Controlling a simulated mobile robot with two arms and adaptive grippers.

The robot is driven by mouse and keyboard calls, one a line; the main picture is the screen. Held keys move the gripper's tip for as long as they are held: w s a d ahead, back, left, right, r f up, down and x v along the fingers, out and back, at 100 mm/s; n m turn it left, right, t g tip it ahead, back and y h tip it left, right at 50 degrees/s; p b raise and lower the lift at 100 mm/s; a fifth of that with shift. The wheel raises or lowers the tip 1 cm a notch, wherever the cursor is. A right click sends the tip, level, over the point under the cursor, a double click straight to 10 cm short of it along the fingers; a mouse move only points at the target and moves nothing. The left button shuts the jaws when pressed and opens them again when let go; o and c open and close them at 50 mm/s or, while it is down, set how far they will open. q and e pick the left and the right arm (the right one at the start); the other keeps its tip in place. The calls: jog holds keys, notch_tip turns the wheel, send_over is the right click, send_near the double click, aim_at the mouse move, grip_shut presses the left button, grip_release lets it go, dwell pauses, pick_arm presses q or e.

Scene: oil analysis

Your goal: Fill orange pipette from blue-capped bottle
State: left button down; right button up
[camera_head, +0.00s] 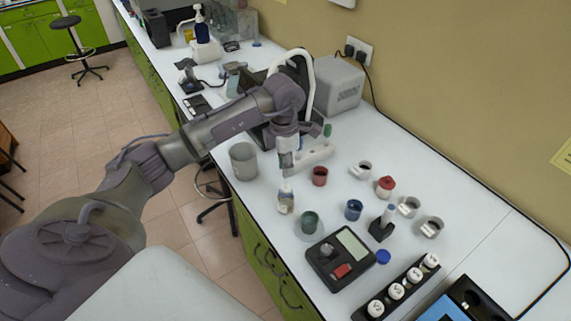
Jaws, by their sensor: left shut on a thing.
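My left gripper (287,160) points down over the bench and is shut on a thin pale pipette (287,184). The pipette's orange part cannot be made out; the gripper hides its upper end. Its lower end is at the mouth of a small clear bottle (285,204) standing near the front edge of the bench. How deep the tip sits inside cannot be told. A loose blue cap (383,257) lies on the bench to the right of the scale. My right gripper is not in view.
Red (320,177), green (309,222) and blue (354,210) cups stand close to the bottle. A black scale (323,274) is in front. A white rack (316,155) stands behind the gripper. A grey beaker (243,161) is left of the bottle.

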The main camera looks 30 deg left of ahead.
aim_at(286, 184)
pick_arm(q)
jog(key=shift+f, duration=0.25)
jog(key=shift+f+b, duration=0.8)
jog(key=shift+b, duration=0.05)
jog(key=shift+f, duration=0.3)
jog(key=shift+f+b, duration=1.85)
jog(key=shift+f, duration=0.05)
